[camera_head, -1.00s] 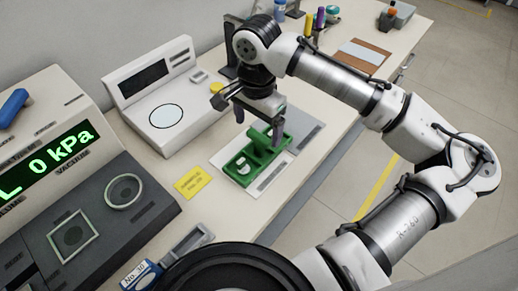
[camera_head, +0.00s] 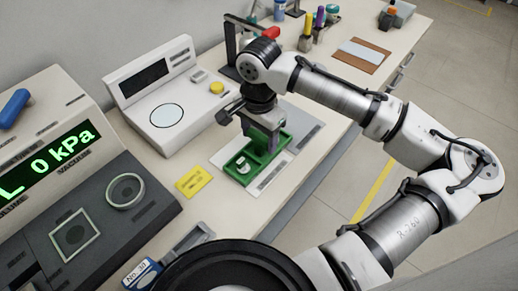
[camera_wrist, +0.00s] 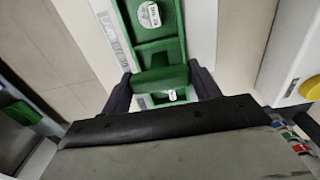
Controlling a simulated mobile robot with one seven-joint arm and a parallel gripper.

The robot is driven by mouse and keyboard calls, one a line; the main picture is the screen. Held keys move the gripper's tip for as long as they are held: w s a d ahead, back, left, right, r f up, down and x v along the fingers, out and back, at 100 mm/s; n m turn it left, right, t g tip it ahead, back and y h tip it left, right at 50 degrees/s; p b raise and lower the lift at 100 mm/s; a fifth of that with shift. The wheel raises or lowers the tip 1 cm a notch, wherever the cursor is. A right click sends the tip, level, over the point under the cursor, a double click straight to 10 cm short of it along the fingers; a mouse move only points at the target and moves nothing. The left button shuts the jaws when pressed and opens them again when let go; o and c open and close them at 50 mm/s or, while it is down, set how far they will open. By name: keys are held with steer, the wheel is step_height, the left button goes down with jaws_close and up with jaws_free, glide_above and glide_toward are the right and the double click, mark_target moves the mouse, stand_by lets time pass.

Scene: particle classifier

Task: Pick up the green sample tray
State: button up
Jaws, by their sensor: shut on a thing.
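The green sample tray (camera_head: 238,174) rests on a light grey mat (camera_head: 268,177) on the bench. It has compartments and a raised green grip in its middle. A round white labelled item (camera_wrist: 149,15) sits in one compartment, and part of another white item (camera_wrist: 172,95) shows near the grip. My gripper (camera_head: 263,140) reaches down over the tray from above. In the wrist view its two dark fingers (camera_wrist: 160,88) stand on either side of the green grip, shut on it. The tray looks level and still down on the mat.
A white device with a round plate (camera_head: 167,115) stands to the left of the tray. A yellow note (camera_head: 194,181) lies in front of it. The grey vacuum console (camera_head: 90,215) fills the left front.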

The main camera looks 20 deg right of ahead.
steer(key=shift+c, duration=0.8)
